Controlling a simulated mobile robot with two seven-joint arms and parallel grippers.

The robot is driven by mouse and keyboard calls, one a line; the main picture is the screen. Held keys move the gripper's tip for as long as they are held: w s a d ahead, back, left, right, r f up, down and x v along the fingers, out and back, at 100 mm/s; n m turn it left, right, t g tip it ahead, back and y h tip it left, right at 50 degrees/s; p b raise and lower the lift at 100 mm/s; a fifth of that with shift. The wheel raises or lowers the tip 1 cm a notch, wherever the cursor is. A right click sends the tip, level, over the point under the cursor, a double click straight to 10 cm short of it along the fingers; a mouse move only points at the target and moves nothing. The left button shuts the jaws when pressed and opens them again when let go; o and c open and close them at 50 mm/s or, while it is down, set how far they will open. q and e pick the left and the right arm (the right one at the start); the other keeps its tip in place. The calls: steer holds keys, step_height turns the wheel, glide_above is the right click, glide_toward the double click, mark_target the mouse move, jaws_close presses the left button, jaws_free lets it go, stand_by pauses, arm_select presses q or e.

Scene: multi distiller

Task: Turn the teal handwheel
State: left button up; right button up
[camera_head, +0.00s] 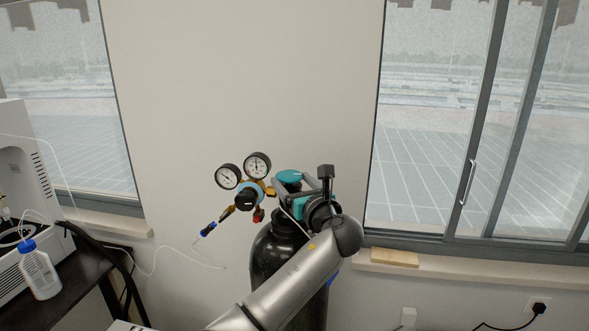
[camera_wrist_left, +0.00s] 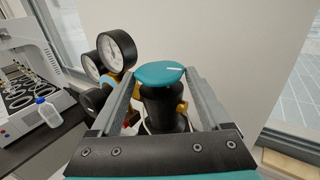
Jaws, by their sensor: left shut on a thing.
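The teal handwheel (camera_head: 289,175) sits on top of a black gas cylinder (camera_head: 277,255) against the wall. In the left wrist view the handwheel (camera_wrist_left: 158,74) is a flat teal cap with a white mark on top, above a black valve body (camera_wrist_left: 163,108) with brass fittings. My left gripper (camera_head: 292,184) reaches it from the right. In the left wrist view its two grey fingers (camera_wrist_left: 161,76) lie on either side of the handwheel and are shut on it. My right gripper is not in view.
A dark bench (camera_head: 75,292) with a blue-capped bottle (camera_head: 40,272) is at the left. A window sill (camera_head: 470,273) runs at the right.

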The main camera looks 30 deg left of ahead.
arm_select(q)
steer(key=shift+s+a+r+m+t+h+p, duration=0.1)
steer(key=shift+s+a+m+t+h+p, duration=0.1)
steer(key=shift+m+t+h+p, duration=0.6)
steer(key=shift+a+m+t+h+p, duration=0.15)
steer(key=shift+m+t+h+p, duration=0.45)
steer(key=shift+h, duration=0.4)
steer(key=m+t+h, duration=0.1)
steer(key=m+h, duration=0.1)
steer(key=h, duration=0.1)
steer(key=m+t+h, duration=0.1)
steer(key=shift+s+a+f+m+t+h, duration=0.2)
steer(key=shift+a+m+t+h, duration=0.1)
steer(key=shift+a+m+h, duration=0.1)
steer(key=shift+a+m+t+h, duration=0.15)
steer(key=shift+m+h, duration=0.55)
steer(key=shift+h, duration=0.45)
steer(key=shift+m+t+h, duration=0.15)
steer(key=shift+m+h, duration=0.55)
steer(key=shift+h, duration=0.85)
steer(key=o, duration=1.2)
steer(key=shift+r, duration=0.1)
